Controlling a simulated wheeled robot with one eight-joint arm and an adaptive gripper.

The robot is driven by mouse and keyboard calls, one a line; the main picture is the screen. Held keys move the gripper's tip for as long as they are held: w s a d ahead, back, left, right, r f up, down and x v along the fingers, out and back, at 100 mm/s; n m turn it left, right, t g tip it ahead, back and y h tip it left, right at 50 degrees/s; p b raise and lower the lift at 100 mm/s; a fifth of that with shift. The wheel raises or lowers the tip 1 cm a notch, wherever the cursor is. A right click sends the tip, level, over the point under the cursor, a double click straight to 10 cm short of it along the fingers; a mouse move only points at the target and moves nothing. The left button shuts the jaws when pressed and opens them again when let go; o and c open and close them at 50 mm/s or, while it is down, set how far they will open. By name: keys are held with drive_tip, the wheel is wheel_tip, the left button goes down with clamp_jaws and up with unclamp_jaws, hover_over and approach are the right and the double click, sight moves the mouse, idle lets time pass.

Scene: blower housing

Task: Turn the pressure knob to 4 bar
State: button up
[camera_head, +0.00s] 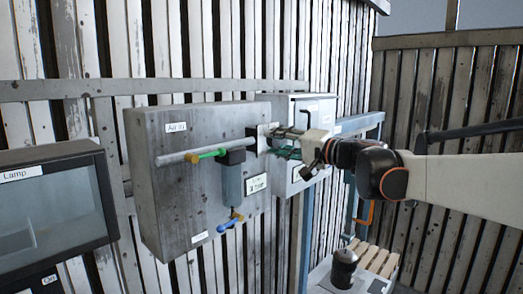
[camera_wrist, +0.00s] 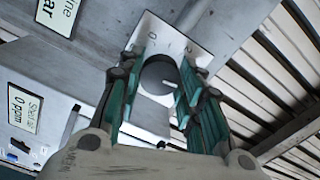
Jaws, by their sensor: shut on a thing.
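The pressure knob (camera_wrist: 157,78) is a round grey knob with a short pale mark on its lower right face. It sits on a light scale plate (camera_wrist: 180,38) with small numerals. My gripper (camera_wrist: 162,68) has its teal-padded fingers on both sides of the knob and is shut on it. In the head view my gripper (camera_head: 285,142) reaches in from the right to the plate (camera_head: 265,131) on the grey panel (camera_head: 160,195), and the knob is mostly hidden. A line display (camera_head: 256,184) ends in "bar", but its number is not readable.
A dark-framed lamp cabinet (camera_head: 50,210) is at the left. A "0 rpm" display (camera_wrist: 22,107) shows in the wrist view.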

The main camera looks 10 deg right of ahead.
drive_tip(key=shift+s+r+m+b, duration=0.1)
drive_tip(key=shift+s+m+b, duration=0.2)
drive_tip(key=shift+m, duration=0.6)
drive_tip(key=shift+r, duration=0.1)
